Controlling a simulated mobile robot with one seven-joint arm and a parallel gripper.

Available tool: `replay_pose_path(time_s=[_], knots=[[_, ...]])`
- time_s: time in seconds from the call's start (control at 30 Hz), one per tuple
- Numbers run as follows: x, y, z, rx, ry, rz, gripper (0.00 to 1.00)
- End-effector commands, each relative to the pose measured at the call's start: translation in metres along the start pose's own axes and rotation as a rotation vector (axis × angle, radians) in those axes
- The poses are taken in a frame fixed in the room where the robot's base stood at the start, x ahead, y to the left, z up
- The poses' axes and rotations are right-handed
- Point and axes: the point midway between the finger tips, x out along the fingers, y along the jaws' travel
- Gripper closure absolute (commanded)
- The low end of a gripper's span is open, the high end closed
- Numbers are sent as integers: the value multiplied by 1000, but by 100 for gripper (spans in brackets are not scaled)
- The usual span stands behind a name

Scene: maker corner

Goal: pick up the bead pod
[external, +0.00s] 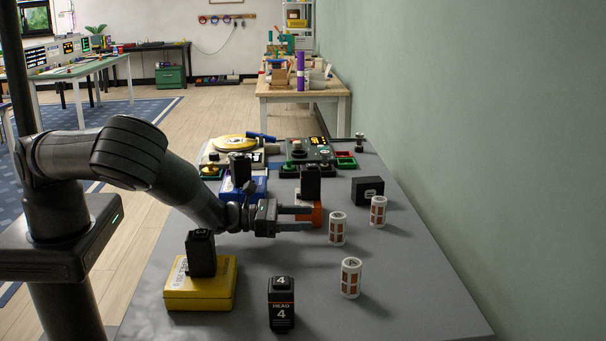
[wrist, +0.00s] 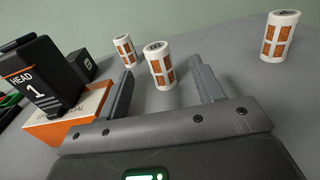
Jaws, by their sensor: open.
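Three white cylinders with orange-brown windows and dark-marked tops look like bead pods; I cannot tell which one is meant. The middle bead pod (external: 338,228) stands upright just beyond my gripper (external: 311,218), and in the wrist view this pod (wrist: 160,68) shows between the fingertips, ahead of them. A farther bead pod (external: 378,211) stands behind it, seen left of centre in the wrist view (wrist: 125,50). A nearer bead pod (external: 351,277) stands apart, at the upper right of the wrist view (wrist: 279,37). My gripper (wrist: 163,80) is open and empty, low over the table.
A black HEAD 1 block (wrist: 46,78) on an orange box (wrist: 70,122) stands close to my gripper's left in the wrist view. A black box (external: 368,190) is behind. A yellow box (external: 200,290) and HEAD 4 block (external: 281,303) stand at the front. The grey tabletop (external: 410,290) is clear at right.

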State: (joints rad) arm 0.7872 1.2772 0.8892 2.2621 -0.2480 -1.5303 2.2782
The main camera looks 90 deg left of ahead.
Motion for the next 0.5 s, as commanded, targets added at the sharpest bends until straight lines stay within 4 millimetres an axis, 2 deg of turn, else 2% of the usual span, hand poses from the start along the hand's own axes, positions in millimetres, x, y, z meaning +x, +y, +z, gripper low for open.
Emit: replay_pose_path(time_s=[0.03, 0.13, 0.33, 0.5], knots=[[0, 1, -7, 0, 0, 1, 39], [8, 0, -12, -1, -2, 0, 39], [39, 1, -11, -2, -3, -1, 39], [56, 0, -10, -1, -2, -1, 39]])
